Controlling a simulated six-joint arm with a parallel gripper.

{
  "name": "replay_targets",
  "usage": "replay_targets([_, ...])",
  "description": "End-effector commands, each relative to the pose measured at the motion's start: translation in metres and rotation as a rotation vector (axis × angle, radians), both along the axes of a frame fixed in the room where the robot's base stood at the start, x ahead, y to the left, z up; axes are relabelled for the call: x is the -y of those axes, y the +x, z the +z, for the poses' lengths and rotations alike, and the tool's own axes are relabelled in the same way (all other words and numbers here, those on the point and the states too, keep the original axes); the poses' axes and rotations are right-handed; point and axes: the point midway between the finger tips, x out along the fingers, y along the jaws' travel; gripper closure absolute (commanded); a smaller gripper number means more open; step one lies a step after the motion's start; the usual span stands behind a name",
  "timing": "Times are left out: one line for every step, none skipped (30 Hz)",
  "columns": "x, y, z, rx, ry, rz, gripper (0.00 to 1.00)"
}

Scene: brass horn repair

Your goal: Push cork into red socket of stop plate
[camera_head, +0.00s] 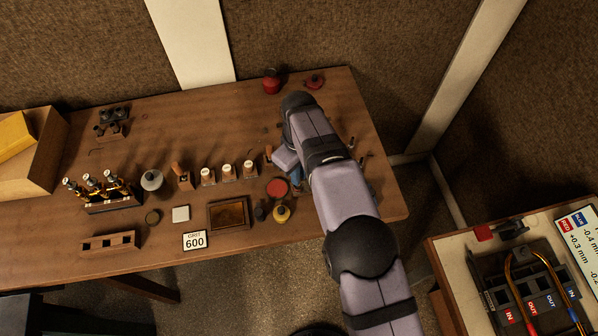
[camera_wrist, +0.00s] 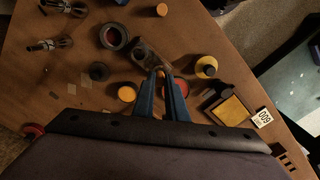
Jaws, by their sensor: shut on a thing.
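My gripper (camera_wrist: 160,78) has its two blue fingers close together in the wrist view, shut on a small orange-tan piece at the tips that looks like the cork (camera_wrist: 160,71). A dark grey elongated piece (camera_wrist: 146,52) lies just beyond the tips; I cannot tell whether it is the stop plate or whether the cork touches it. No red socket can be made out on it. In the head view, only a bit of my gripper's blue fingers (camera_head: 296,175) shows beside my arm, low over the right part of the bench.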

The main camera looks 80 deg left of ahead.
Motion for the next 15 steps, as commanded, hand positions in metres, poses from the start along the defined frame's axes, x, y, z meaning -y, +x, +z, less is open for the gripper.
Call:
replay_targets([0.0, 0.0, -0.002, 0.0, 0.0, 0.0, 1.0])
replay_targets([0.0, 0.0, -0.003, 0.0, 0.0, 0.0, 1.0])
replay_targets([0.0, 0.0, -0.004, 0.0, 0.0, 0.0, 1.0])
replay_targets([0.0, 0.0, -0.004, 0.0, 0.0, 0.0, 1.0])
replay_targets([0.0, 0.0, -0.005, 0.0, 0.0, 0.0, 1.0])
replay_targets([0.0, 0.0, -0.006, 0.0, 0.0, 0.0, 1.0])
replay_targets([0.0, 0.0, -0.007, 0.0, 0.0, 0.0, 1.0])
replay_targets([0.0, 0.0, -0.007, 0.0, 0.0, 0.0, 1.0])
replay_targets([0.0, 0.0, -0.008, 0.0, 0.0, 0.0, 1.0])
replay_targets([0.0, 0.0, -0.009, 0.0, 0.0, 0.0, 1.0])
replay_targets([0.0, 0.0, -0.009, 0.0, 0.0, 0.0, 1.0])
replay_targets([0.0, 0.0, -0.01, 0.0, 0.0, 0.0, 1.0])
replay_targets([0.0, 0.0, -0.011, 0.0, 0.0, 0.0, 1.0])
replay_targets([0.0, 0.0, -0.012, 0.0, 0.0, 0.0, 1.0])
replay_targets([0.0, 0.0, -0.013, 0.0, 0.0, 0.0, 1.0])
